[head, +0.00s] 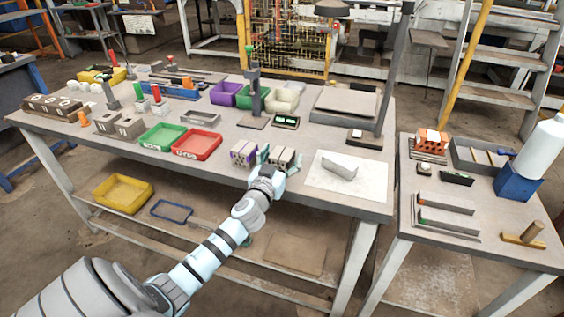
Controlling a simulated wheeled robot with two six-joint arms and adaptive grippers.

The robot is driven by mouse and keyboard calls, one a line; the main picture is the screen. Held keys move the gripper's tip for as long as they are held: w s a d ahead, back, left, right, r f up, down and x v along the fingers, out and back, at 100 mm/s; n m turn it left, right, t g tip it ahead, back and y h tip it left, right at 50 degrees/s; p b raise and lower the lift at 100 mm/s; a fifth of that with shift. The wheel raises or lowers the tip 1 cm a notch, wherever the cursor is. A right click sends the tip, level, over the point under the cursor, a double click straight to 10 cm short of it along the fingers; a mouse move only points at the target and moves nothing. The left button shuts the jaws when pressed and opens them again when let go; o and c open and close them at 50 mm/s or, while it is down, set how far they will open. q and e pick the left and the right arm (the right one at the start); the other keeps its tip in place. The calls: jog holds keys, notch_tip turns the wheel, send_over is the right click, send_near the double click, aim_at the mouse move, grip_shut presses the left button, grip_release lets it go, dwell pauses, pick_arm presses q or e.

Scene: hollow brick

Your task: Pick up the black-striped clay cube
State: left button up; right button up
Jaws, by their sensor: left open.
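The black-striped clay cube (282,156) sits near the front edge of the main table, left of a pale sheet. It is pale tan with dark marks on its front. My left gripper (278,163) is at the cube, open, with one pale fingertip at the cube's left and the other at its right. The cube's lower front is partly hidden by the gripper. Whether the fingers touch it I cannot tell. My right gripper is not in view.
A similar cube with purple marks (242,153) stands close on the left. A grey block (339,165) lies on the pale sheet (372,184) to the right. A red tray (196,144) and a green tray (162,137) are further left. A lamp post (392,75) stands behind.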

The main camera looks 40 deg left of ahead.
pick_arm(q)
jog(key=shift+w+a+f, duration=0.1)
jog(key=shift+w, duration=0.2)
jog(key=shift+s, duration=0.1)
jog(key=c, duration=1.3)
jog(key=shift+r, duration=0.2)
jog(key=shift+c, duration=0.3)
